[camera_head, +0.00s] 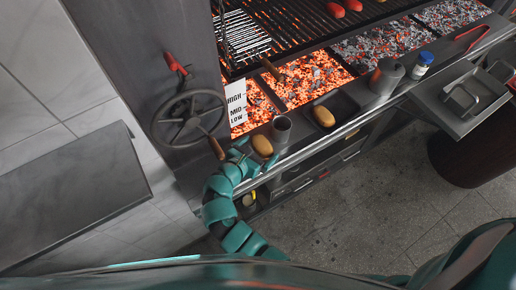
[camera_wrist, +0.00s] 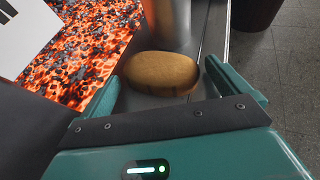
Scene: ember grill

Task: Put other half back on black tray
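A tan bun half (camera_head: 262,145) is at the metal ledge in front of the grill, beside a grey metal cup (camera_head: 282,130). In the wrist view the bun half (camera_wrist: 162,72) lies between the two teal fingertips, with a narrow gap on each side. My gripper (camera_head: 258,156) is open around it; whether the fingers touch it I cannot tell. The other bun half (camera_head: 325,116) sits on the black tray (camera_head: 344,104), to the right of the cup.
Glowing coals (camera_head: 310,80) lie just behind the ledge. A grey canister (camera_head: 386,76) and a blue-capped shaker (camera_head: 422,65) stand farther right. A handwheel (camera_head: 190,118) and a white HIGH/MID/LOW sign (camera_head: 237,104) are at the left. Red sausages (camera_head: 336,10) lie on the grate.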

